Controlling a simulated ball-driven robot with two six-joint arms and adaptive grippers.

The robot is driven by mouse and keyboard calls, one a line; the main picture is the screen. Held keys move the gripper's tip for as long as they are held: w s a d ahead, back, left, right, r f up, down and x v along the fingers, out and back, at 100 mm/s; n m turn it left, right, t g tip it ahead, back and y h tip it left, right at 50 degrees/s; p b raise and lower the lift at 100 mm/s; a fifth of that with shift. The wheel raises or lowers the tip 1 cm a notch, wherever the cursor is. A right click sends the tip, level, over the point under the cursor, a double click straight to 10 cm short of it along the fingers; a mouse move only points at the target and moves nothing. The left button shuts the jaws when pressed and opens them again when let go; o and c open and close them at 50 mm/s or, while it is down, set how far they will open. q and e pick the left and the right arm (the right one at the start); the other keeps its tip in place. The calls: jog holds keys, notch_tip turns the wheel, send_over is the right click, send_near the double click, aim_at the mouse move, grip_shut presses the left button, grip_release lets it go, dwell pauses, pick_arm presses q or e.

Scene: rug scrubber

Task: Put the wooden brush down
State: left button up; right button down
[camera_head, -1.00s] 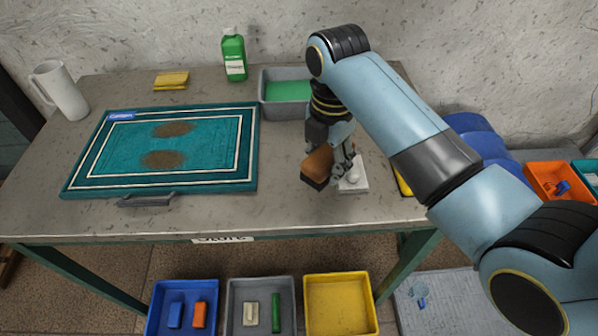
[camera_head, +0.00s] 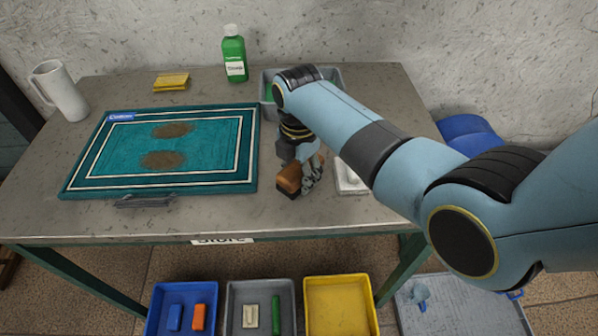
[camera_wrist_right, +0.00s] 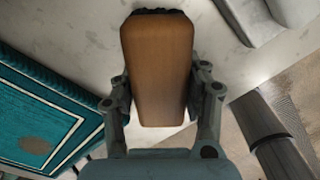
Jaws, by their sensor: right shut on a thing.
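The wooden brush (camera_head: 289,181) has a brown wooden back and dark bristles. My right gripper (camera_head: 312,176) is shut on it, over the table (camera_head: 240,211) between the rug and a white tray. In the right wrist view the brush (camera_wrist_right: 158,65) sits between the two fingers of my right gripper (camera_wrist_right: 165,100). I cannot tell whether the bristles touch the tabletop. My left gripper is not in view.
A teal rug (camera_head: 210,150) with brown stains lies at left. A white tray (camera_head: 350,178) is right of the brush. A grey basin (camera_head: 331,75) with green liquid, a green bottle (camera_head: 234,55), yellow sponge (camera_head: 171,81) and white jug (camera_head: 60,92) stand behind. Bins (camera_head: 341,305) sit below the front edge.

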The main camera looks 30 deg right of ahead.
aim_at(299, 168)
jog(key=c, duration=0.6)
grip_release()
jog(key=shift+f, duration=0.1)
jog(key=shift+c, duration=0.2)
notch_tip(299, 168, up, 12)
jog(key=shift+r+p, duration=0.15)
jog(key=shift+p, duration=0.25)
jog(key=shift+s, duration=0.1)
